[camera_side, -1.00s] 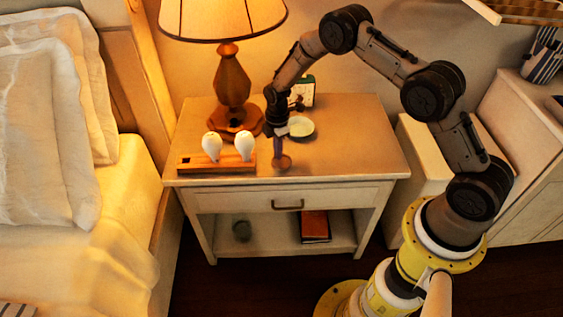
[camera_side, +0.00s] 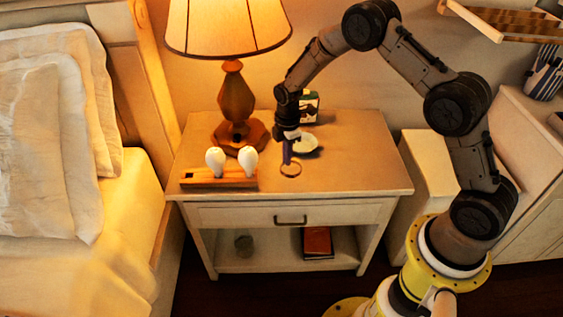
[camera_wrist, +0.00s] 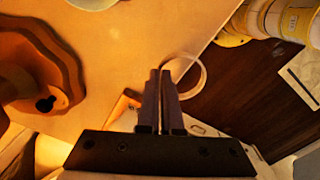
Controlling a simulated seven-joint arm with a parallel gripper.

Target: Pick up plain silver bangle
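The plain silver bangle (camera_side: 291,170) is a thin pale ring hanging at the tips of my gripper (camera_side: 288,158), above the front part of the nightstand top (camera_side: 360,160). In the wrist view, the bangle (camera_wrist: 201,78) extends to the right of the fingertips. My gripper (camera_wrist: 160,73) has its two fingers nearly together, with the ring's near edge at their tips. Part of the ring is hidden by the fingers. In the wrist view it overlaps the table edge and the dark floor.
A lamp (camera_side: 236,95) stands at the back left of the nightstand. A wooden holder (camera_side: 205,180) with two white bulb-shaped things is at the front left. A pale dish (camera_side: 306,144) and small box (camera_side: 309,105) stand behind the gripper. The right side of the top is clear.

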